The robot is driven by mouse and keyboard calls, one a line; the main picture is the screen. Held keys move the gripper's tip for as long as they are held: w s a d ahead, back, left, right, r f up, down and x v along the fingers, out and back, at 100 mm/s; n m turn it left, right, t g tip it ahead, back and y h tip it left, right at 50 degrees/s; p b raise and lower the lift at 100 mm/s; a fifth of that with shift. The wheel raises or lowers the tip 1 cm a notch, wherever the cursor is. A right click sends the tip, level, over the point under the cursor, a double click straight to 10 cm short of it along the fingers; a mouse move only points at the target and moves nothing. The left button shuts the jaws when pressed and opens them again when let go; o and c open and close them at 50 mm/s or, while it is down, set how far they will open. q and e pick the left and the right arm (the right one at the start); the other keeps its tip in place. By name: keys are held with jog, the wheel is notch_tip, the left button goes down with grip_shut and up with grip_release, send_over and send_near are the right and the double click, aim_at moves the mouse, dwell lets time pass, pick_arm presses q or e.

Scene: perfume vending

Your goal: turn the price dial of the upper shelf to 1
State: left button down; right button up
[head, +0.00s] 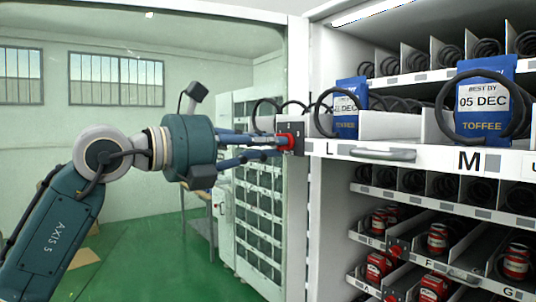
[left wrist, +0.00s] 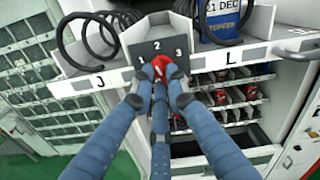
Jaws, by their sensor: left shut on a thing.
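The red price dial (left wrist: 159,63) sits on a small dark plate (left wrist: 158,46) marked with numbers at the front edge of the upper shelf (head: 410,151). In the left wrist view the numbers 2 and 3 read clearly on the plate. The dial also shows in the head view (head: 291,141). My left gripper (head: 281,142) reaches in from the left, its blue fingers closed around the dial. The fingers cover much of the dial, and I cannot tell which number it points at. My right gripper is not in view.
The upper shelf carries black coils and blue toffee bags (head: 482,107), with labels L and M. Lower shelves hold red cans (head: 437,238). A silver handle (head: 382,154) sticks out right of the dial. Grey lockers (head: 262,200) stand behind; the green floor (head: 150,265) at left is mostly clear.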

pick_arm(q)
jog(key=shift+r+n+b, duration=0.2)
jog(key=shift+n+b, duration=1.75)
jog(key=shift+n, duration=1.95)
jog(key=c, duration=1.7)
grip_release()
jog(key=shift+a, duration=0.1)
jog(key=shift+f, duration=0.15)
jog(key=v, duration=1.2)
